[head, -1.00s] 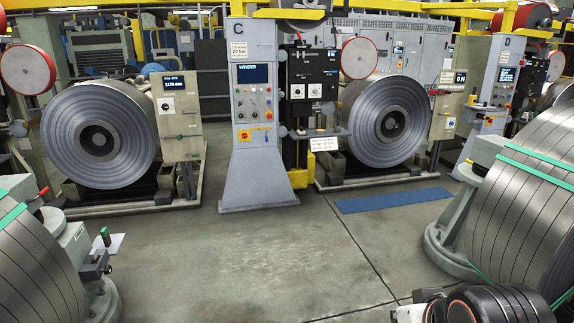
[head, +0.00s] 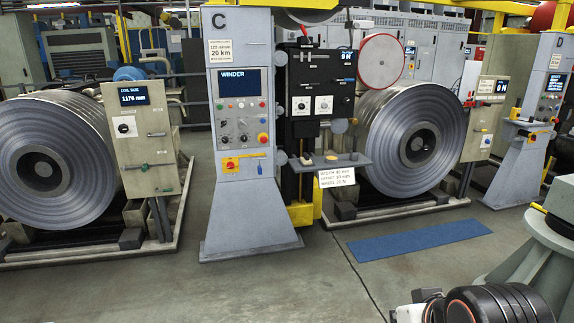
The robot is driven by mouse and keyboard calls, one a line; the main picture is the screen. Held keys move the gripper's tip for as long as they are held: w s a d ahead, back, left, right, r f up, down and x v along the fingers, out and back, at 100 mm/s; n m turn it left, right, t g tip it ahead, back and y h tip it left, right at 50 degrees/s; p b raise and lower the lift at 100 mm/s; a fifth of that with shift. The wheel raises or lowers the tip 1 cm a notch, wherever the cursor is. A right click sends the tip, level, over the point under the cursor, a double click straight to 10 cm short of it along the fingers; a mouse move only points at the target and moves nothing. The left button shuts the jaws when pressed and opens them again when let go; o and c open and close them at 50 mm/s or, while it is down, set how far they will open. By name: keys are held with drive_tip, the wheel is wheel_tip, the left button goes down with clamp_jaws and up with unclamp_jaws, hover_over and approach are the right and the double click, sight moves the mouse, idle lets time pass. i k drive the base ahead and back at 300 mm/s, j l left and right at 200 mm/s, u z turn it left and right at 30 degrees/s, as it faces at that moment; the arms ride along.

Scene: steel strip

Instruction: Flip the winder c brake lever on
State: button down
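The winder column marked C (head: 250,130) stands left of centre, with a lit WINDER screen, buttons and a red stop knob. I cannot read which lever is labelled as the brake. Part of my arm shows at the bottom right, well short of the column; my gripper is not in view.
Steel coils (head: 420,140) flank the column; another coil (head: 45,170) is at left with its grey-green control box (head: 140,145). A blue mat (head: 418,238) lies right of the column. A grey machine base (head: 545,250) stands at the right. The floor in front is clear.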

sight(303, 27)
drive_tip(key=i, duration=3.3)
drive_tip(key=u, duration=0.45)
